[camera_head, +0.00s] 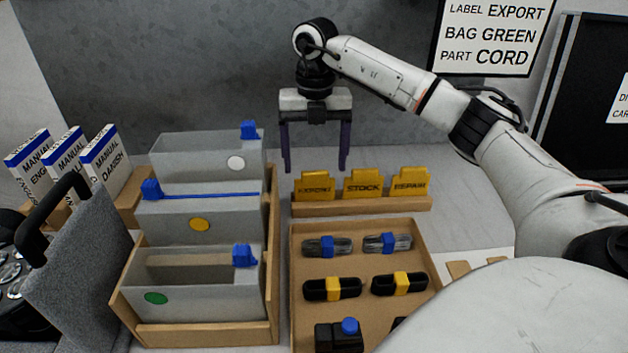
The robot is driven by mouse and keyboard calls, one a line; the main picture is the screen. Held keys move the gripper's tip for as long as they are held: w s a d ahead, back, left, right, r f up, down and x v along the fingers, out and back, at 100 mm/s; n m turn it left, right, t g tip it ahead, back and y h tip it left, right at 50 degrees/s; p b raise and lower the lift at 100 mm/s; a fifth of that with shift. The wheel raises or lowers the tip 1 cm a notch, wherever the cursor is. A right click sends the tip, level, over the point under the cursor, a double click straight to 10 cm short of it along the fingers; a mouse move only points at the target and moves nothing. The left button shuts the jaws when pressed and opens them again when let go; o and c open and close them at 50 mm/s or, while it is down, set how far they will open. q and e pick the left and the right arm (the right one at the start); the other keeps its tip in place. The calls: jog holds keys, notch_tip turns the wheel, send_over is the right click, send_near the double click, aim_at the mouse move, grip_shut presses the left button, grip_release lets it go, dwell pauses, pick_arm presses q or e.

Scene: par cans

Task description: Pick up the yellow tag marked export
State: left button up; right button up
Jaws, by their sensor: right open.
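The yellow tag marked export (315,187) stands upright at the left end of a wooden rack (362,206). To its right in the same rack stand the yellow stock tag (363,186) and the yellow repair tag (410,184). My right gripper (315,168) points down above and apparently behind the export tag, with its two dark fingers spread wide and nothing between them. It seems apart from the tag; the exact depth gap is hard to judge. My left gripper is not in view.
Left of the rack stand grey bins (200,290) with blue clips and coloured dots. A wooden tray (362,262) of cords lies in front of the rack. Manuals (105,160) stand at far left. A sign (492,38) reads label export, bag green, part cord.

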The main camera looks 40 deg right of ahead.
aim_at(315, 171)
notch_tip(315, 171, down, 4)
jog(key=shift+w+f, duration=0.1)
jog(key=shift+f, duration=0.1)
jog(key=c, duration=0.8)
jog(key=shift+o, duration=0.2)
jog(key=shift+r, duration=0.15)
